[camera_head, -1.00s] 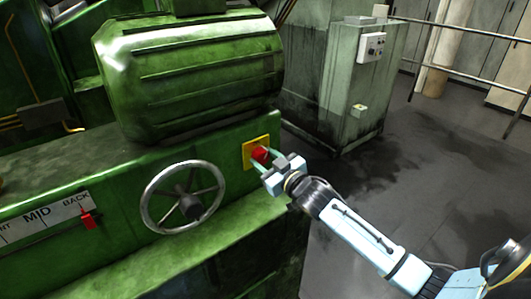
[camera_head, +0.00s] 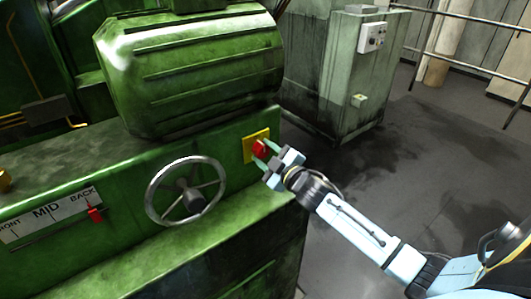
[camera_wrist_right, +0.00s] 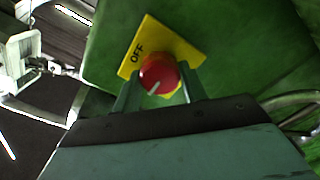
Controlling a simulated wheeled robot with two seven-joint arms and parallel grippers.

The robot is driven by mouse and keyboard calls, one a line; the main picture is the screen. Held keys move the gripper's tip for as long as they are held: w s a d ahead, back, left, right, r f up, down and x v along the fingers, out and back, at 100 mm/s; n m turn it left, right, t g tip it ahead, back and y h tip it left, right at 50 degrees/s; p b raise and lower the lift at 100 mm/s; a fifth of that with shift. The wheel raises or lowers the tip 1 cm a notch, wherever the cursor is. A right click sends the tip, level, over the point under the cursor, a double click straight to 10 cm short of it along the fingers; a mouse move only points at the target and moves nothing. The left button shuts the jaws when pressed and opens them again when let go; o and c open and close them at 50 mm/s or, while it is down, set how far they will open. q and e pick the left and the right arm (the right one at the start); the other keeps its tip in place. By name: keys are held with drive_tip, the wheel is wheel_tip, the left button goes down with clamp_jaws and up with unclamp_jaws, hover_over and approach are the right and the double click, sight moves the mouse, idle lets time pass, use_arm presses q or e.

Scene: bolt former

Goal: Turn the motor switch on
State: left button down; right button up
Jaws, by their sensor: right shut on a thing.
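The motor switch is a red round knob (camera_head: 259,148) on a yellow plate (camera_head: 247,149), on the green machine's side below the big ribbed motor housing. My right gripper (camera_head: 262,153) reaches it from the right, its fingers shut on the knob from two sides. In the right wrist view the knob (camera_wrist_right: 158,73) sits between the two green fingers (camera_wrist_right: 157,92). It bears a short white mark near its lower edge. The word OFF shows on the tilted yellow plate (camera_wrist_right: 150,38); any other lettering is hidden. My left gripper is not in view.
A spoked handwheel (camera_head: 186,191) stands just left of the switch. A scale plate (camera_head: 50,215) with a red pointer (camera_head: 95,215) is farther left. The ribbed green housing (camera_head: 195,75) overhangs above. A grey-green cabinet (camera_head: 335,80) stands behind; the floor at right is open.

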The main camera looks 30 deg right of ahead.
idle(0.3)
drive_tip(key=o, duration=1)
drive_tip(key=s, duration=0.9)
drive_tip(key=s+d, duration=0.1)
drive_tip(key=s, duration=0.3)
drive_tip(key=shift+s, duration=0.15)
